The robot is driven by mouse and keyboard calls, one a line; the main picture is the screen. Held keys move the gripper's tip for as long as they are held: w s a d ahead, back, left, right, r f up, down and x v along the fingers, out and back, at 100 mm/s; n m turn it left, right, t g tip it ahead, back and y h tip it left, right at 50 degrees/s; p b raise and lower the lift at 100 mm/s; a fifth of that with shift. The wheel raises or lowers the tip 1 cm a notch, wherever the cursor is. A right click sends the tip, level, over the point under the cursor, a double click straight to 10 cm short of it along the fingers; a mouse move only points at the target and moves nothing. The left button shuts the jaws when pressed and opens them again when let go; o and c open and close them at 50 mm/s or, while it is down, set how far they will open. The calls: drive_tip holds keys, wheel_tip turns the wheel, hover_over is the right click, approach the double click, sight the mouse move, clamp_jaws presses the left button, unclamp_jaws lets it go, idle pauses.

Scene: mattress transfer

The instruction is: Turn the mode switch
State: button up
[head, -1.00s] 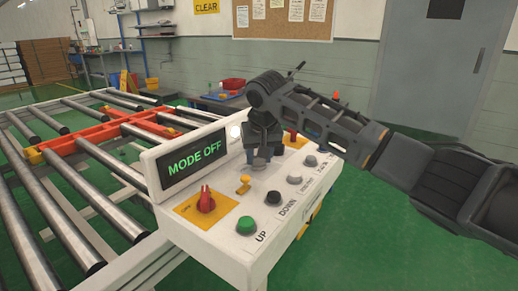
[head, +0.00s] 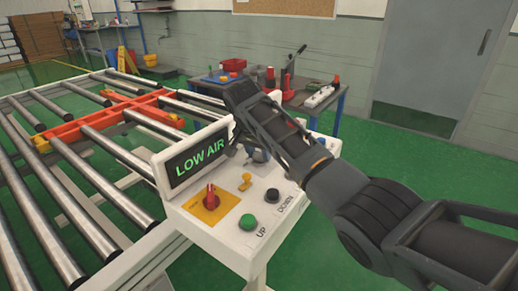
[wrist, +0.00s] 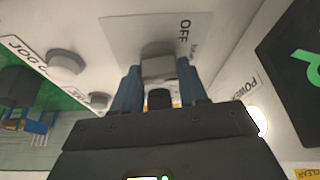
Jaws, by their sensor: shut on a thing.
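The mode switch is a grey knob (wrist: 158,64) on a white label plate marked OFF, in the wrist view. My gripper (wrist: 158,82) has its two blue fingers on either side of the knob and is shut on it. In the head view my gripper (head: 258,153) is at the control panel (head: 215,238), just right of the display; my arm hides most of the switch there. The display (head: 198,157) reads LOW AIR in green.
A red knob on a yellow plate (head: 210,200), a small yellow switch (head: 245,182), a green UP button (head: 248,222) and a black DOWN button (head: 272,195) are near my gripper. A roller conveyor (head: 90,170) lies left. A tool table (head: 335,105) stands behind.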

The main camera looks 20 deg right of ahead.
drive_tip(key=shift+m+g, duration=0.3)
drive_tip(key=shift+m, duration=0.6)
drive_tip(key=shift+h, duration=0.3)
drive_tip(key=o, duration=1.1)
drive_tip(key=shift+c, duration=0.2)
drive_tip(key=shift+r, duration=0.1)
drive_tip(key=v, duration=0.7)
drive_tip(key=shift+r+b, duration=0.35)
drive_tip(key=shift+b, duration=0.1)
drive_tip(key=shift+s+a, duration=0.1)
drive_tip(key=shift+s, duration=0.1)
